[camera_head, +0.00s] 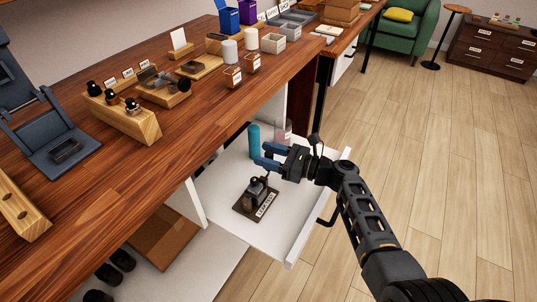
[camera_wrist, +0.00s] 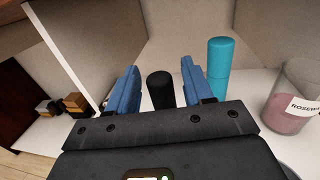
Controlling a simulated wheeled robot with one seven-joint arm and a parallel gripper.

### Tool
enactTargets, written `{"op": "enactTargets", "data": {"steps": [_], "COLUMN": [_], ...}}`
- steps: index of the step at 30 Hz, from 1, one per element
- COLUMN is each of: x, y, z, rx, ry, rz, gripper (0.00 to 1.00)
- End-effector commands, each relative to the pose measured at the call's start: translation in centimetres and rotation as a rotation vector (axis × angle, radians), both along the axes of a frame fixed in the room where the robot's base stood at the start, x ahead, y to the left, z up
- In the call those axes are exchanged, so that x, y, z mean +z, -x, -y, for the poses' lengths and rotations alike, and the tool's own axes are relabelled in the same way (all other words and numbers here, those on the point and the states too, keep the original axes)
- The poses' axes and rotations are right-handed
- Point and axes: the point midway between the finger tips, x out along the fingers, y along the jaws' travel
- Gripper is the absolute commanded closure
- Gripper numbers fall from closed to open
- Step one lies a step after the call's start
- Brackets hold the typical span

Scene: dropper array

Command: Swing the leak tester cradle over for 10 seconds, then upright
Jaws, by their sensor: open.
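The leak tester (camera_head: 257,190) stands in the pulled-out white drawer. It is a small dark cradle on a dark base with a white label reading "LEAK TEST". My gripper (camera_head: 267,157) is above and just behind it in the head view, with blue fingers pointing left. The fingers are apart and nothing is held between them. In the wrist view my gripper (camera_wrist: 157,90) shows both fingers, with a black cylinder (camera_wrist: 160,90) beyond the gap. I cannot tell whether that cylinder belongs to the tester. Fine detail of the cradle is too small to read.
A teal cylinder (camera_head: 253,138) and a pink jar (camera_head: 283,131) stand at the back of the drawer (camera_head: 300,228), close to my gripper. The wooden counter (camera_head: 125,165) above holds racks, trays and small bottles. The floor at right is clear.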

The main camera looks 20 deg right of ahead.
Motion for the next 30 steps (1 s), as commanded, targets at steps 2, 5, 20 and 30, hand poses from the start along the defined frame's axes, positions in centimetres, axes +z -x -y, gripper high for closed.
{"op": "enactTargets", "data": {"steps": [2, 5, 20, 30], "x": [0.01, 0.0, 0.0, -0.56], "y": [0.01, 0.01, 0.02, 0.3], "z": [0.02, 0.03, 0.05, 0.21], "rx": [0.0, 0.0, 0.0, 0.001], "ry": [0.0, 0.0, 0.0, -0.027], "rz": [0.0, 0.0, 0.0, 0.032], "gripper": [0.55, 0.64, 1.0, 1.0]}}
